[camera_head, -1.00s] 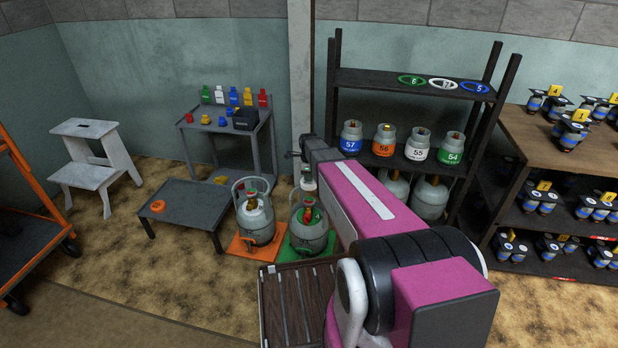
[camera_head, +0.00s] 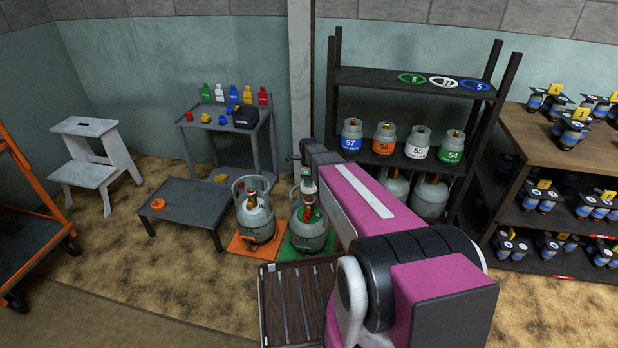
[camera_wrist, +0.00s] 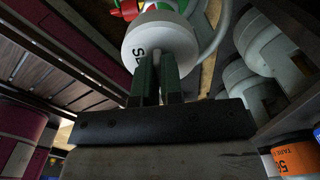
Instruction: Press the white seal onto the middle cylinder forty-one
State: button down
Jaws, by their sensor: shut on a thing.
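My gripper (camera_wrist: 157,82) is shut on the white seal (camera_wrist: 152,42), a rounded white piece with black lettering, partly cut off by the green fingers. Beyond it in the wrist view is a grey-white cylinder collar (camera_wrist: 216,38) with green and red valve parts. I cannot tell whether the seal touches the valve. In the head view a grey cylinder (camera_head: 310,240) stands upright on a green mat (camera_head: 291,252), beside my arm. A white piece above its valve shows there, with my gripper largely hidden. The number forty-one is not readable.
Another grey cylinder (camera_head: 256,226) stands on an orange mat (camera_head: 240,243) to the left. A dark rack (camera_head: 400,80) with numbered cylinders is at the right, close to my arm. A low grey table (camera_head: 185,205) stands at the left.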

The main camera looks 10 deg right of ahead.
send_over(309, 198)
jog(key=shift+s+f, duration=0.15)
jog(key=shift+f, duration=2.6)
jog(key=shift+f, duration=1.55)
jog(key=c, duration=1.2)
grip_release()
notch_tip(309, 198, up, 11)
jog(key=shift+f, duration=0.15)
jog(key=s+r+n, duration=0.3)
jog(key=s+n, duration=0.4)
jog(key=s, duration=0.1)
jog(key=s+r+n, duration=0.2)
jog(key=s+n, duration=0.6)
jog(key=s+r+n, duration=0.3)
jog(key=s+n, duration=0.4)
jog(key=s, duration=0.1)
jog(key=shift+s+r, duration=0.15)
jog(key=shift+r, duration=0.15)
